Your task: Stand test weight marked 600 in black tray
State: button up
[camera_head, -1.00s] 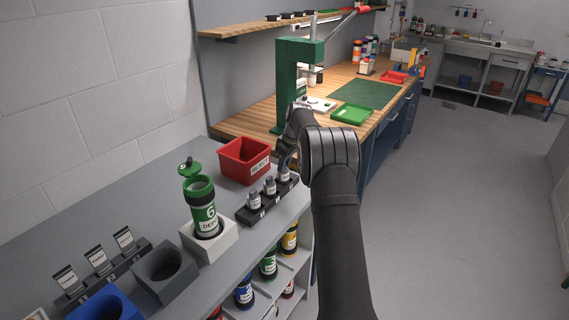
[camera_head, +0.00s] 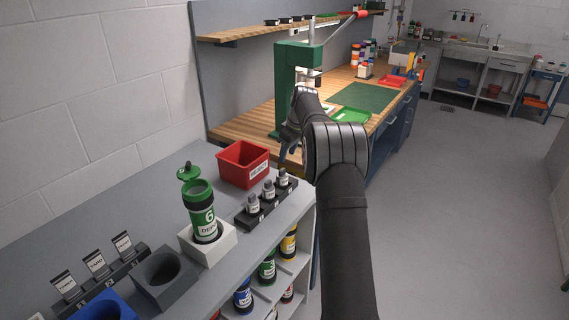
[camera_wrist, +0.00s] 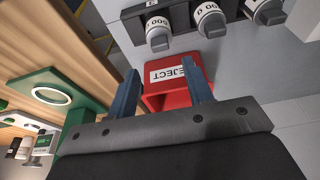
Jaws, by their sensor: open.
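Three small grey weights with white labels stand upright in the slots of a black tray (camera_head: 262,211) on the grey counter. They are the right weight (camera_head: 284,178), the middle weight (camera_head: 269,191) and the left weight (camera_head: 253,204). In the wrist view, the right weight (camera_wrist: 158,32) is the nearest to my fingers; its label shows zeros upside down, and I cannot read any label fully. My gripper (camera_head: 288,158) is open and empty, above and just behind the right weight. Its two blue-grey fingers (camera_wrist: 161,72) are apart, with nothing between them touching.
A red reject bin (camera_head: 243,163) stands beside the tray, behind the fingers in the wrist view (camera_wrist: 168,98). A green container (camera_head: 203,215) stands in a white block on the counter. A green press (camera_head: 290,95) stands on the wooden bench beyond.

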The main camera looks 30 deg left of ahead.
aim_at(283, 169)
jog(key=v, duration=0.5)
jog(key=shift+a+f, duration=0.1)
jog(key=shift+f, duration=0.1)
jog(key=x, duration=1.2)
jog(key=shift+f, duration=0.1)
notch_tip(283, 169, up, 3)
jog(key=shift+f, duration=0.2)
jog(key=shift+r, duration=0.55)
jog(key=shift+f, duration=0.1)
